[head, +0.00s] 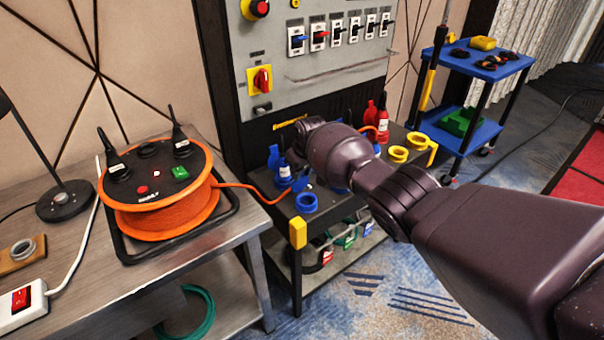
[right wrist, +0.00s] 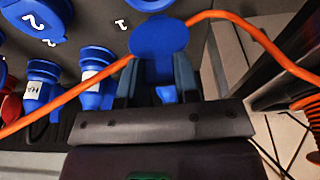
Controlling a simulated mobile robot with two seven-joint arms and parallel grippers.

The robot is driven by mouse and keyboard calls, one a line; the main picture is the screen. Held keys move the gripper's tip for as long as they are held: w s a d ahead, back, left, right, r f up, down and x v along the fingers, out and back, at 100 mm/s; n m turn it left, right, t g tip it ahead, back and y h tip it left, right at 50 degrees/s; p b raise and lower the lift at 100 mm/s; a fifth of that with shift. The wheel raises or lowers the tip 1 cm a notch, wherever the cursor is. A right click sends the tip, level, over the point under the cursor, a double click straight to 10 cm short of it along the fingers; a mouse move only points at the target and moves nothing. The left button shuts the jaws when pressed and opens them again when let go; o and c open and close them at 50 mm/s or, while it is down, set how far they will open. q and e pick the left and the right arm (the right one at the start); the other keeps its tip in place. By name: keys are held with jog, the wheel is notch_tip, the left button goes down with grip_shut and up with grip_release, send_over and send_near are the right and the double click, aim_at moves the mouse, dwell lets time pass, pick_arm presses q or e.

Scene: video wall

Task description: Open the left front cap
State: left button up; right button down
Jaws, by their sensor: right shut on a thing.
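In the right wrist view, my right gripper (right wrist: 156,82) is shut on a blue cap (right wrist: 160,38). The cap's round lid sticks out beyond the fingertips, and its lower part is between the two fingers. I cannot tell from the picture whether the cap is open. In the head view, my right arm reaches over the black cart (head: 284,217), and the arm hides most of the gripper and the held cap. Blue connectors (head: 284,172) and a blue ring-shaped cap (head: 306,202) show beside it. My left gripper is not in view.
An orange cable (right wrist: 60,105) crosses close to the fingers, from the orange reel (head: 160,212) on the left bench. More blue connectors (right wrist: 95,80) sit close by in the wrist view. A switch panel (head: 310,60) stands behind; a blue trolley (head: 480,62) is at right.

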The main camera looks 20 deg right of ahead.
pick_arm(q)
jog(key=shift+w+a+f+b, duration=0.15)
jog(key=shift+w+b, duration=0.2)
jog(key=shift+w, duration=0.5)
pick_arm(e)
jog(key=shift+w+a+r, duration=0.1)
jog(key=shift+w+a, duration=0.15)
jog(key=shift+w, duration=0.3)
jog(key=shift+w+a+r, duration=0.1)
jog(key=shift+w+a, duration=0.1)
jog(key=shift+w, duration=0.35)
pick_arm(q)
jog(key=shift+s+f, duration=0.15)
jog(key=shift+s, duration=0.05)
pick_arm(e)
jog(key=c, duration=1.3)
grip_release()
jog(key=shift+f, duration=0.1)
jog(key=o, duration=0.5)
jog(key=shift+f, duration=0.1)
jog(key=shift+c, duration=0.2)
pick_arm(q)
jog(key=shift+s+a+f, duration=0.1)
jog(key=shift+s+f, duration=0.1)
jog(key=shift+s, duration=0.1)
